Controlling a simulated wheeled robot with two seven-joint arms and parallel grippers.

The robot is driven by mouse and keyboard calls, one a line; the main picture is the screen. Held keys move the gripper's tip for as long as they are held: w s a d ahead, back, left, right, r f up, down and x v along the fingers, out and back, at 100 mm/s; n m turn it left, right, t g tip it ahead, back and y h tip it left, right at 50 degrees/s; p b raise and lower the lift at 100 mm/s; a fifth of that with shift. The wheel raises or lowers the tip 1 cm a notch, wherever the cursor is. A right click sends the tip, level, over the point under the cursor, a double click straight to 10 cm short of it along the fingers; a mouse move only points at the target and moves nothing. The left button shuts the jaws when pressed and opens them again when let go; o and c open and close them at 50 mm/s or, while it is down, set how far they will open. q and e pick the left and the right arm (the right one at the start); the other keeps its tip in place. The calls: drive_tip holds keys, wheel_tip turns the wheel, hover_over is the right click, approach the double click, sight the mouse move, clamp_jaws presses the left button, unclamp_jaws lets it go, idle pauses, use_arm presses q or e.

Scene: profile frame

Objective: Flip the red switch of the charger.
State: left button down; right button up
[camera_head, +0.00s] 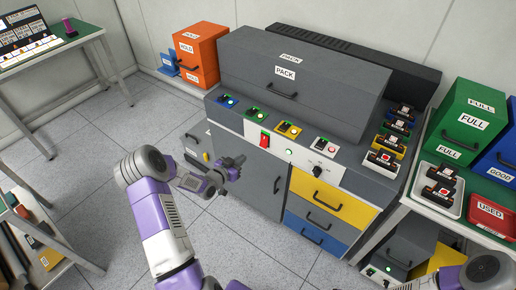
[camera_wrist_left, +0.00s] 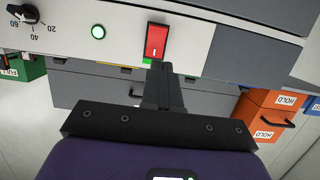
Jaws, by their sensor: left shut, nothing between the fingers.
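The charger is the grey bench unit with a white front panel (camera_head: 290,152). Its red rocker switch (camera_head: 264,140) sits on that panel, left of a green light (camera_head: 289,152) and a black knob (camera_head: 317,171). In the left wrist view the red switch (camera_wrist_left: 157,40) is plainly visible, with a white mark near its lower end. My left gripper (camera_head: 241,160) is shut and empty, in front of the panel, below and left of the switch. In the wrist view its fingertips (camera_wrist_left: 162,66) lie just below the switch; contact cannot be told. My right gripper is out of view.
A large grey PACK box (camera_head: 290,85) stands on the unit. Coloured modules (camera_head: 289,129) line its top edge. Below the panel are a grey door (camera_head: 245,175) and drawers (camera_head: 332,201). Orange HOLD (camera_head: 197,55) and green FULL (camera_head: 467,119) boxes flank it. Floor in front is open.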

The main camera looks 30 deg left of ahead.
sight(262, 144)
use_arm(q)
drive_tip(key=b+x, duration=0.2)
drive_tip(key=x, duration=0.9)
drive_tip(key=shift+w+d+f+b, duration=0.1)
drive_tip(key=shift+d+f+b, duration=0.05)
drive_tip(key=shift+b, duration=0.25)
drive_tip(key=shift+w+f, duration=0.1)
drive_tip(key=shift+w, duration=0.55)
